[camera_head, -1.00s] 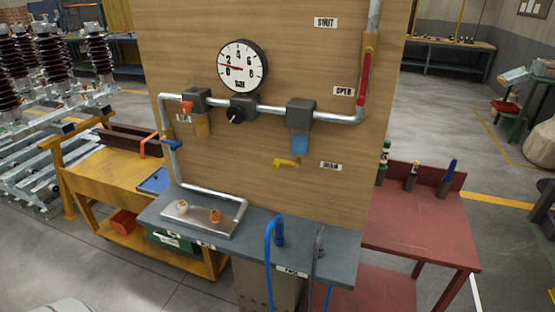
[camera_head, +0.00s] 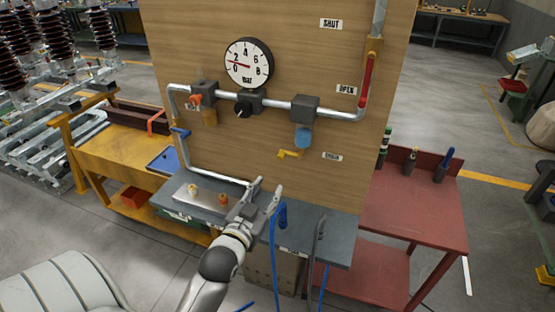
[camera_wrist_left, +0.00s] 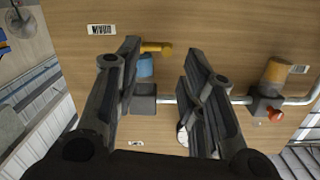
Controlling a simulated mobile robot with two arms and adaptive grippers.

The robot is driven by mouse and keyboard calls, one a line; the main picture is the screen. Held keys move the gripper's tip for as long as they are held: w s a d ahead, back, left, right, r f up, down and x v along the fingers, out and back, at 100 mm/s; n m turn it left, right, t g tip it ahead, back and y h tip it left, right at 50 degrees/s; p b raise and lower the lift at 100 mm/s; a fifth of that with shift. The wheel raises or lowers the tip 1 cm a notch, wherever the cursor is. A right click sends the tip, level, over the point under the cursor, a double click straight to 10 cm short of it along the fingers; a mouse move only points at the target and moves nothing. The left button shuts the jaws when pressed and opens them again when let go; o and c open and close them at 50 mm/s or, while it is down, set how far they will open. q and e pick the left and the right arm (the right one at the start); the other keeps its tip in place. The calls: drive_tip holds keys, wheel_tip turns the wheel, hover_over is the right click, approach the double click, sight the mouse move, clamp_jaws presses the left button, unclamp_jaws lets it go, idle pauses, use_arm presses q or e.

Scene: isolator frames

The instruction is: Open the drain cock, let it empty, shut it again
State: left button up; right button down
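The yellow drain cock (camera_head: 288,154) sticks out below the blue bowl (camera_head: 303,138) of the right-hand filter block on the wooden panel. The DRAIN label (camera_head: 332,157) is to its right. My left gripper (camera_head: 267,188) is open and empty, below and left of the cock, above the bench. In the left wrist view the panel appears upside down. There the yellow cock (camera_wrist_left: 155,48) and blue bowl (camera_wrist_left: 146,66) show between the spread fingers (camera_wrist_left: 160,52), close to the left finger. The cock appears apart from the fingers. My right gripper is out of view.
A dial gauge (camera_head: 249,63) and pipework (camera_head: 272,103) cross the panel. A red lever (camera_head: 366,80) hangs down beside the OPEN label. The grey bench (camera_head: 335,225) carries a metal tray (camera_head: 207,202), a blue hose (camera_head: 274,235) and a grey hose. A red table (camera_head: 420,210) stands right.

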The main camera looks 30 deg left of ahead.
sight(278, 160)
use_arm(q)
drive_tip(key=shift+t+y, duration=0.3)
drive_tip(key=shift+y, duration=0.1)
drive_tip(key=p+x, duration=0.1)
drive_tip(key=x, duration=0.2)
drive_tip(key=r+p+x, duration=0.1)
drive_tip(key=x, duration=0.2)
drive_tip(key=p+x, duration=0.1)
drive_tip(key=x, duration=0.2)
drive_tip(key=shift+w+a+r, duration=0.25)
drive_tip(key=shift+a+r, duration=0.1)
drive_tip(key=shift+a, duration=0.1)
drive_tip(key=shift+x, duration=0.8)
drive_tip(key=shift+f, duration=0.1)
drive_tip(key=shift+c, duration=0.2)
